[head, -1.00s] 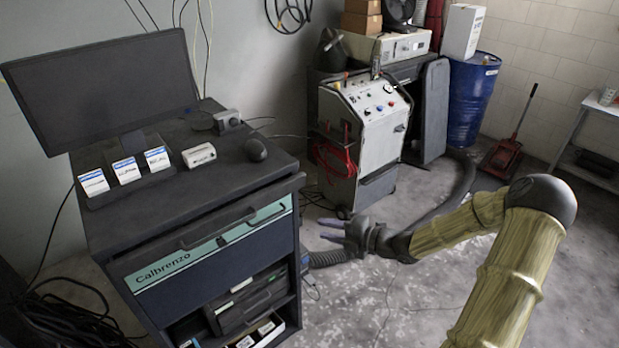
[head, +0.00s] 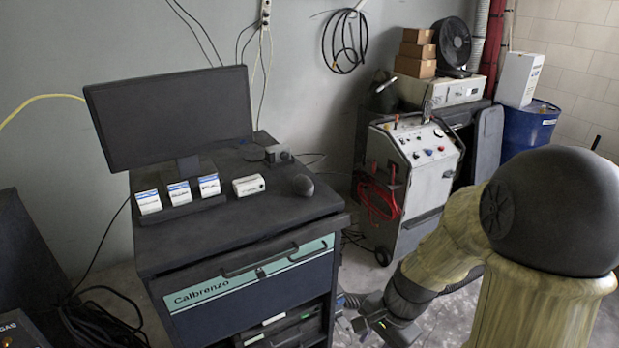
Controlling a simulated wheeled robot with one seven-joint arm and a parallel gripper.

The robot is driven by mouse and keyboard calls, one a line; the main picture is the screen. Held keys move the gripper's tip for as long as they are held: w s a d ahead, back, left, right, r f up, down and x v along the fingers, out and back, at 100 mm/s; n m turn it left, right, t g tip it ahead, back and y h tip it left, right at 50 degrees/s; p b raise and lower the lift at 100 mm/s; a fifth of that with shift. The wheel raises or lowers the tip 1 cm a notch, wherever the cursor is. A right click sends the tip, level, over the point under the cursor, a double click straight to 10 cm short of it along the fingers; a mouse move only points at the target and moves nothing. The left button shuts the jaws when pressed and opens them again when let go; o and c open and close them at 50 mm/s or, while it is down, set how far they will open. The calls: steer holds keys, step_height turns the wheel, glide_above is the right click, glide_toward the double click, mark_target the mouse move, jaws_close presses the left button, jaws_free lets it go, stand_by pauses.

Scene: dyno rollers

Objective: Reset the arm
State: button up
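My arm comes in from the lower right of the head view, bent at a large dark joint close to the camera. My gripper (head: 366,322) is low in the picture, just right of the Calbrenzo cabinet (head: 240,283). Its dark fingers point left toward the cabinet's side. I cannot tell whether it touches the cabinet or whether the fingers are apart. I see nothing held in it.
The cabinet bears a monitor (head: 172,115), several small white boxes and a dark mouse (head: 303,185). A white wheeled machine (head: 408,165) with red cables stands behind my arm. A blue barrel (head: 528,128) is at the right. Little floor shows.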

steer(key=r+n+h, duration=0.1)
steer(key=n, duration=0.2)
steer(key=s+d+r+n+t, duration=0.1)
steer(key=r+n, duration=0.1)
steer(key=n, duration=0.1)
steer(key=d+r+n+t+h, duration=0.1)
steer(key=n, duration=0.3)
steer(key=shift+s+d+r+h, duration=0.1)
steer(key=shift+s+r+h, duration=0.2)
steer(key=shift+s+r, duration=0.1)
stand_by(0.3)
